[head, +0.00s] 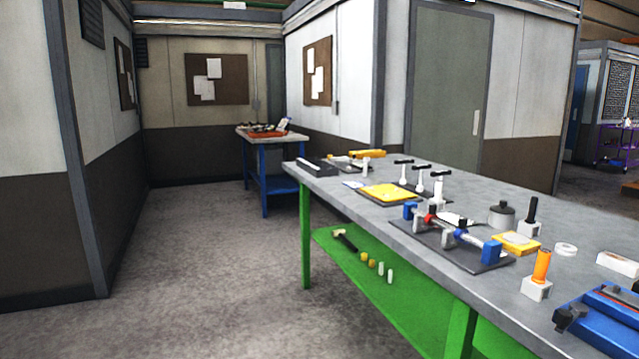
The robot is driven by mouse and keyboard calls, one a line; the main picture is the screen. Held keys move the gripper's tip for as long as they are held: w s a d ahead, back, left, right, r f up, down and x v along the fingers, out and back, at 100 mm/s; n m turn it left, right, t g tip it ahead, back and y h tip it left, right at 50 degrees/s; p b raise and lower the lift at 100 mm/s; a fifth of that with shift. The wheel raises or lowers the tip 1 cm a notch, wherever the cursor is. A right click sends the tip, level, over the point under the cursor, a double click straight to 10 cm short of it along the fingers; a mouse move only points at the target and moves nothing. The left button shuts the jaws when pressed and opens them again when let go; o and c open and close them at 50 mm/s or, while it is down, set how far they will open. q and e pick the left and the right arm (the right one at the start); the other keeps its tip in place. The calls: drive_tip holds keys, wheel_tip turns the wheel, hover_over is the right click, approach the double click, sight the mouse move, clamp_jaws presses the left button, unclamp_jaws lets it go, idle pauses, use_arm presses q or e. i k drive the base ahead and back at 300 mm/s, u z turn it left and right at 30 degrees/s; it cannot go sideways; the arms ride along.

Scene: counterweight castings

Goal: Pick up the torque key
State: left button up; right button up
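Neither of my grippers shows in the head view. No item on the grey workbench (400,235) can be surely told as the torque key at this distance. Candidates are several small tools with black T-shaped handles, one of them a T-handled tool (437,176) upright in a white holder. An orange-handled tool (542,266) stands upright in a white block (536,289) near the front edge. A black-handled tool (532,209) stands in another white block (528,229) further back.
A dark plate (480,264) carries a blue-ended fixture (491,251). A yellow tray (390,193), a grey pot (501,214) and a blue case (600,325) are also on the bench. A green lower shelf (410,305) holds small items. A blue table (265,170) stands behind. Floor left is clear.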

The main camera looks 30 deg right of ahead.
sight(421, 189)
drive_tip(key=u, duration=0.6)
drive_tip(key=i, duration=1.2)
drive_tip(key=z, duration=0.45)
drive_tip(key=i, duration=1.8)
drive_tip(key=z, duration=1.15)
